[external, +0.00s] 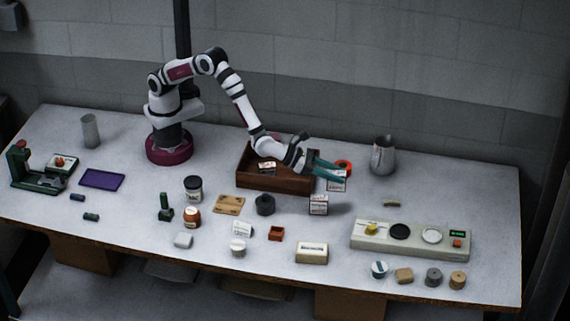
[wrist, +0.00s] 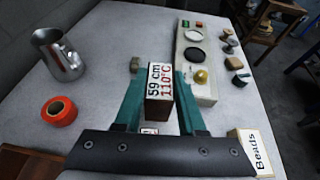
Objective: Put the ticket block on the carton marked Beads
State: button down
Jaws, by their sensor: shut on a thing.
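The ticket block (wrist: 159,80) is white on its printed face, which reads "59 cm 110°C", with brown sides. In the wrist view it sits between the two green fingers of my gripper (wrist: 156,98), which is shut on it. In the external view my gripper (external: 328,171) is at the right end of the wooden tray, with the block (external: 337,184) at its fingertips. The carton marked Beads (wrist: 258,152) is at the lower right of the wrist view.
A red-orange tape roll (wrist: 59,111) and a metal jug (wrist: 57,56) stand nearby. The wooden tray (external: 262,184) lies under my wrist. A pale panel with discs (external: 375,243) is at the right.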

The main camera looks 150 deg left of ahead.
jog(key=shift+w+d+r, duration=0.15)
jog(key=shift+d+r, duration=0.15)
jog(key=shift+d, duration=0.3)
jog(key=w+d+r+m+t+h, duration=0.2)
jog(key=w+d+m+h, duration=0.1)
jog(key=d, duration=1.1)
jog(key=w+d+r+m+t+h, duration=0.2)
jog(key=d+m, duration=0.1)
jog(key=d, duration=1)
send_over(300, 245)
jog(key=shift+w+f, duration=0.1)
jog(key=shift+f, duration=5.35)
jog(key=c, duration=0.5)
grip_release()
jog(key=shift+f, duration=0.15)
